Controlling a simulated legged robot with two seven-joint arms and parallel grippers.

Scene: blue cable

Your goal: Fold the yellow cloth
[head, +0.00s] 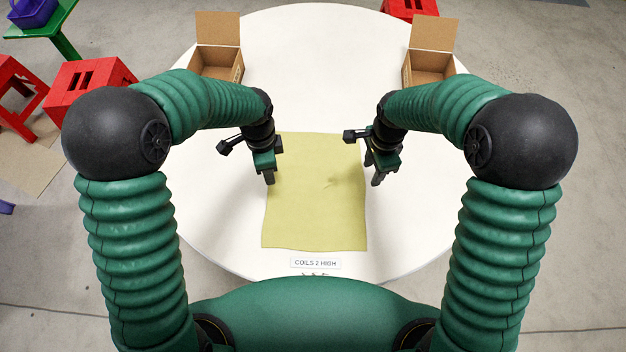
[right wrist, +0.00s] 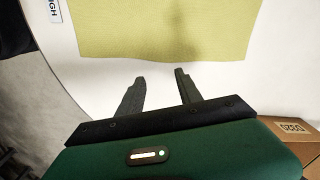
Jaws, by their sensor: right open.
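The yellow cloth (head: 315,205) lies flat and spread out on the white round table, with small wrinkles near its middle. It also shows in the right wrist view (right wrist: 165,25). My right gripper (head: 377,180) is open and empty, just off the cloth's right edge; in the right wrist view its two fingers (right wrist: 160,78) are apart and point toward the cloth edge without holding it. My left gripper (head: 270,180) is over the cloth's left edge. Its fingers look close together from here, and I cannot tell whether they are open or touch the cloth.
The white table (head: 320,40) has free room around the cloth. Two open cardboard boxes stand at the back, one left (head: 218,60) and one right (head: 428,62). A label (head: 316,263) reading "COILS 2 HIGH" lies in front of the cloth. Red stools (head: 85,80) stand off the table.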

